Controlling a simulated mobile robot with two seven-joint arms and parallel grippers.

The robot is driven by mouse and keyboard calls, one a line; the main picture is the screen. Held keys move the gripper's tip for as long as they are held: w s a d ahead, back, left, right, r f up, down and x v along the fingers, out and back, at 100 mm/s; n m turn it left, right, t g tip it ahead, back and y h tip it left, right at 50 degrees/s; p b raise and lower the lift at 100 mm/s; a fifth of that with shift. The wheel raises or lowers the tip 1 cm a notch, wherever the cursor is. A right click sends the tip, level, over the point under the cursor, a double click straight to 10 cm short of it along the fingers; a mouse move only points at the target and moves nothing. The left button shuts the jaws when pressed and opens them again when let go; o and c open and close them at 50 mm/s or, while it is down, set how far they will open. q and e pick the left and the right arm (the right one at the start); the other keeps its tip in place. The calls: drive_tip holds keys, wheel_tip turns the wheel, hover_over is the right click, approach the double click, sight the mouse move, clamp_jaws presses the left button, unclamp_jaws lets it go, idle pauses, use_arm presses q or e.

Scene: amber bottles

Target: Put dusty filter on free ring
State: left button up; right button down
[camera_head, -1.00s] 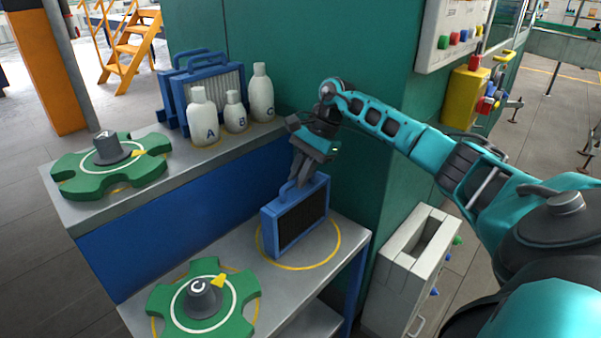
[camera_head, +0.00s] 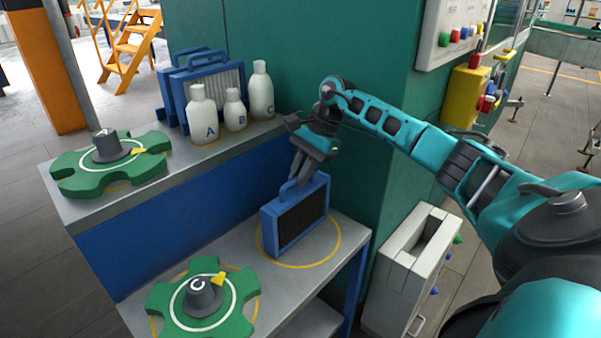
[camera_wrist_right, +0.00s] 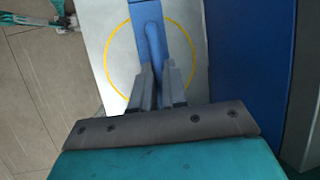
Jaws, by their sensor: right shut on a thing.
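The dusty filter (camera_head: 298,222) is a blue-framed box with a dark, dirty face. It stands upright on the lower shelf, within a yellow ring (camera_head: 339,240). My right gripper (camera_head: 298,178) is above it, shut on the filter's top handle. In the right wrist view the fingers (camera_wrist_right: 158,88) close around the blue handle (camera_wrist_right: 152,45), with the yellow ring (camera_wrist_right: 112,75) around the filter below. Two blue filters with paler faces (camera_head: 226,82) stand on the upper shelf. My left gripper is not in view.
White bottles marked A (camera_head: 203,118), B (camera_head: 235,112) and C (camera_head: 261,92) stand near the clean filters. A green handwheel (camera_head: 75,178) is on the upper shelf, another (camera_head: 238,290) at the lower shelf's front. A grey slotted bin (camera_head: 400,275) stands right of the shelf.

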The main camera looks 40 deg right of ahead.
drive_tip(key=shift+f, duration=0.3)
drive_tip(key=c, duration=1.1)
unclamp_jaws()
drive_tip(key=v, duration=1.3)
drive_tip(key=shift+f, duration=0.1)
